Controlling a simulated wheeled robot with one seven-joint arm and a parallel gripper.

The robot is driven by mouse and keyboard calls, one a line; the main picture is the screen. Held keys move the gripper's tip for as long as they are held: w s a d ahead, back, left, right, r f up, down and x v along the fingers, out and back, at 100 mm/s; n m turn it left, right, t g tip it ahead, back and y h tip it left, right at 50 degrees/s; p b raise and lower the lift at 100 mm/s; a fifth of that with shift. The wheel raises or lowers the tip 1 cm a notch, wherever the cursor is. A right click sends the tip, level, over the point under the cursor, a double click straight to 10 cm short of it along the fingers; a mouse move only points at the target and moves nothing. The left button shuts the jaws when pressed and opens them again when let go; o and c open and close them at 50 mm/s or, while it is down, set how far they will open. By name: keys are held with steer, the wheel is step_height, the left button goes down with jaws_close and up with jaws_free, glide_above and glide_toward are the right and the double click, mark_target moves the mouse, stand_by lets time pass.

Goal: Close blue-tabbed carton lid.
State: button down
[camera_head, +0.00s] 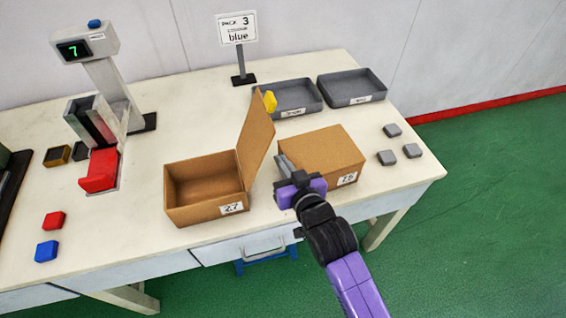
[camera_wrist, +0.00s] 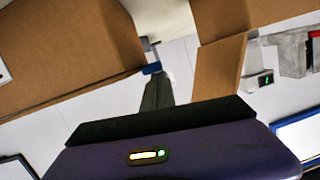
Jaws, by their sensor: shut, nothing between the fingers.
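The carton on the right (camera_head: 322,152) has its brown lid lying down flat over it, looking shut. In the wrist view the carton (camera_wrist: 70,45) fills the upper left, with a blue tab (camera_wrist: 152,68) at its edge. My gripper (camera_head: 284,163) is at the left side of this carton, empty and shut. In the wrist view the shut fingertips (camera_wrist: 157,76) are right by the blue tab; I cannot tell whether they touch. The blue tab is hidden in the head view.
An open carton (camera_head: 205,187) stands to the left, its yellow-tabbed lid (camera_head: 257,135) upright near my gripper. Two grey trays (camera_head: 350,89) and a sign reading "blue" (camera_head: 238,28) are behind. A dispenser (camera_head: 100,85) stands left. Grey blocks (camera_head: 387,157) lie right.

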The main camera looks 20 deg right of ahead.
steer(key=shift+s+f, duration=0.1)
steer(key=shift+f, duration=0.25)
steer(key=v, duration=0.7)
steer(key=shift+s+r+b, duration=0.25)
steer(key=shift+r+b, duration=0.05)
steer(key=shift+r, duration=0.1)
